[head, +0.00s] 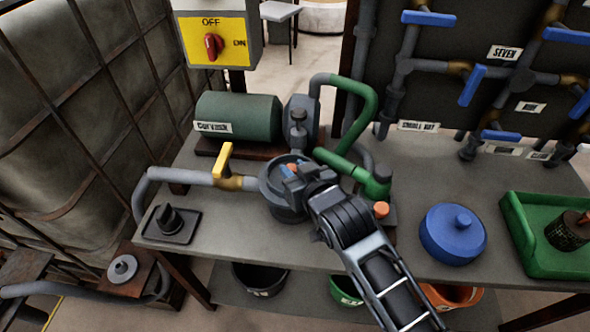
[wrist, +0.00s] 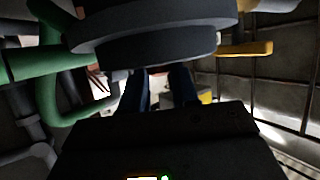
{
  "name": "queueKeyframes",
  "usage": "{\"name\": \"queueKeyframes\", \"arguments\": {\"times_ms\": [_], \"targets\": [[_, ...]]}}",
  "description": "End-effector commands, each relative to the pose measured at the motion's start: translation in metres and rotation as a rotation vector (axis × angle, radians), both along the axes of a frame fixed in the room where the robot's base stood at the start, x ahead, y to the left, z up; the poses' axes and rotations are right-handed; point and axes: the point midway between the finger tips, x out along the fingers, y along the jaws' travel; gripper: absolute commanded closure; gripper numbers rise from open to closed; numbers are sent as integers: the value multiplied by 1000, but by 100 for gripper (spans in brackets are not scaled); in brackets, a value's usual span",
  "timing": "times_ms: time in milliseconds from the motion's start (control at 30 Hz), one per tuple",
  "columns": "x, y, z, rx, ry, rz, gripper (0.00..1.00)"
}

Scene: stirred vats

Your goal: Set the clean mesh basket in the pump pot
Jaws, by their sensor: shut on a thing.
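The pump pot (head: 281,208) is a dark grey round vessel on the bench, between the yellow-handled valve and the green pipe. It shows large and dark at the top of the wrist view (wrist: 150,45). My gripper (head: 294,175) reaches down over the pot and is shut. In the wrist view the fingers (wrist: 160,85) meet the pot's top. What they hold is mostly hidden; it seems to be the clean mesh basket, but its mesh does not show. Another mesh basket (head: 566,236), dark and brownish, stands in the green tray (head: 520,222) at the right.
The yellow valve handle (head: 222,160) and green pipe (head: 369,110) flank the pot closely. The green motor (head: 240,119) stands behind. Buckets (head: 262,280) sit below.

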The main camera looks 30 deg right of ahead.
Motion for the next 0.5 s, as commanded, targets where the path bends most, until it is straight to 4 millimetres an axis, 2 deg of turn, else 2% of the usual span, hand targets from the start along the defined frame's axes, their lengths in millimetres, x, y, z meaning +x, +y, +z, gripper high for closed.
{"name": "queueKeyframes", "arguments": {"times_ms": [433, 467, 500], "targets": [[0, 0, -7, 1, 0, 0, 100], [0, 0, -7, 1, 0, 0, 70], [0, 0, -6, 1, 0, 0, 66]]}}
